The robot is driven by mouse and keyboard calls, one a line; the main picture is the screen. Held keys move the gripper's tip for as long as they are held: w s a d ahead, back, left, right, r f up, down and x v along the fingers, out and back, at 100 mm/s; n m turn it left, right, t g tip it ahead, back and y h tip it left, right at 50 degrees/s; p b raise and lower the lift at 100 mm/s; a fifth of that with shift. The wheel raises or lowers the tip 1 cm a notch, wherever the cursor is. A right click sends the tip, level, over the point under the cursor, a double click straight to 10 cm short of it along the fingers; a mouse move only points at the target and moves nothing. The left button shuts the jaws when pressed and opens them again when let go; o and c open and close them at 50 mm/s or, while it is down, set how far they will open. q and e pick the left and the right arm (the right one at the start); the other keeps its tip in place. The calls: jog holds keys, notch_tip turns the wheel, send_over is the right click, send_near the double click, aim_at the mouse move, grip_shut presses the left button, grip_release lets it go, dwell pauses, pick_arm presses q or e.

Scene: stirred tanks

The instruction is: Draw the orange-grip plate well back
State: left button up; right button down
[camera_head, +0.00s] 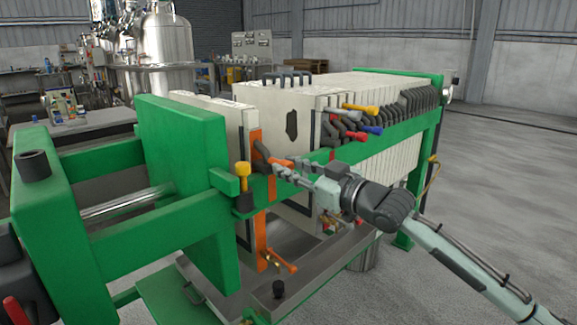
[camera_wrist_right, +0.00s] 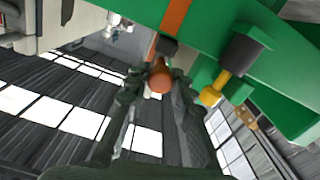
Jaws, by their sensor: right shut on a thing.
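The orange-grip plate (camera_head: 260,245) is a pale upright plate with an orange edge strip. It hangs between the rails of the green press, near the thick green block on the left. A gap separates it from the main plate pack on the right. My right gripper (camera_head: 287,172) is shut on its orange grip at the near rail. In the right wrist view the orange grip (camera_wrist_right: 160,77) sits between the two dark fingers (camera_wrist_right: 158,92). The fingers hide part of the grip. My left gripper is not in view.
The pale plate pack (camera_head: 345,95) fills the right of the press, with yellow, red, blue and dark grips. A yellow-topped knob (camera_head: 243,170) stands on the near rail just left of my gripper. A metal drip tray (camera_head: 325,262) lies below. Open floor is at right.

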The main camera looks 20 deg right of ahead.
jog(key=shift+a+f, duration=0.1)
jog(key=shift+a, duration=0.05)
jog(key=c, duration=1.3)
grip_release()
jog(key=shift+s, duration=0.15)
jog(key=v, duration=1.1)
jog(key=shift+s, duration=0.4)
jog(key=shift+d, duration=0.2)
